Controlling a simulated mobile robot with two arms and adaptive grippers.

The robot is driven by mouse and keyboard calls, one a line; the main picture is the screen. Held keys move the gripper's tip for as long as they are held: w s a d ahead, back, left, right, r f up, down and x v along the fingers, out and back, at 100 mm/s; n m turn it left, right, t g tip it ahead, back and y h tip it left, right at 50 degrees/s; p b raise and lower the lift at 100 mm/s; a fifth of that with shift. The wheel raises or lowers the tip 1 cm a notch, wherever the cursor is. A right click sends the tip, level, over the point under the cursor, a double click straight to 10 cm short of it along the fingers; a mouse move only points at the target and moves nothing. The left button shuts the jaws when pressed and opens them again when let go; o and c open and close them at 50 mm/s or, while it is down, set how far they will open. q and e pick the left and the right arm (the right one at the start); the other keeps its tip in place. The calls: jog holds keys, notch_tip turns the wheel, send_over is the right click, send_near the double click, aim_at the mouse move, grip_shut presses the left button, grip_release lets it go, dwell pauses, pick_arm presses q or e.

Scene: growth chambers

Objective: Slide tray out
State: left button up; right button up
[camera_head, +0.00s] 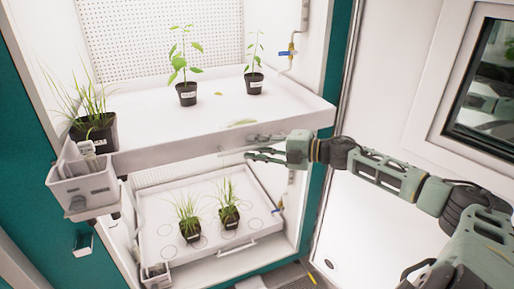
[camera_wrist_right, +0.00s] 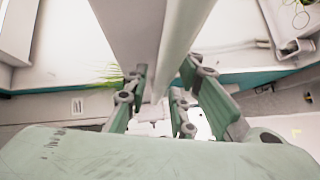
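The upper tray (camera_head: 150,157) is a wide white tray pulled partly forward in the growth chamber, carrying potted plants. A thin handle bar (camera_head: 232,152) runs along its front wall. My right gripper (camera_head: 248,146) is at this handle, its fingers apart, one above and one below the bar. In the right wrist view, the two green fingers of the gripper (camera_wrist_right: 163,100) stand on either side of a long pale bar or edge, with a gap between them. Whether they touch it I cannot tell. My left gripper is not in view.
Below is a lower tray (camera_head: 165,250) with two grass pots (camera_head: 190,231). On the upper tray stand two leafy seedlings (camera_head: 187,93) and a grass pot (camera_head: 95,130). A white bin (camera_head: 85,190) hangs at the tray's left corner. A windowed white door (camera_head: 400,100) is at right.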

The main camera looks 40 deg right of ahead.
jog(key=shift+o, duration=0.9)
jog(key=shift+r, duration=0.25)
jog(key=shift+s+f, duration=0.1)
jog(key=shift+d+f, duration=0.1)
jog(key=shift+f, duration=0.05)
jog(key=shift+v, duration=3.2)
jog(key=v, duration=0.5)
jog(key=shift+s+d, duration=0.15)
jog(key=shift+s, duration=0.1)
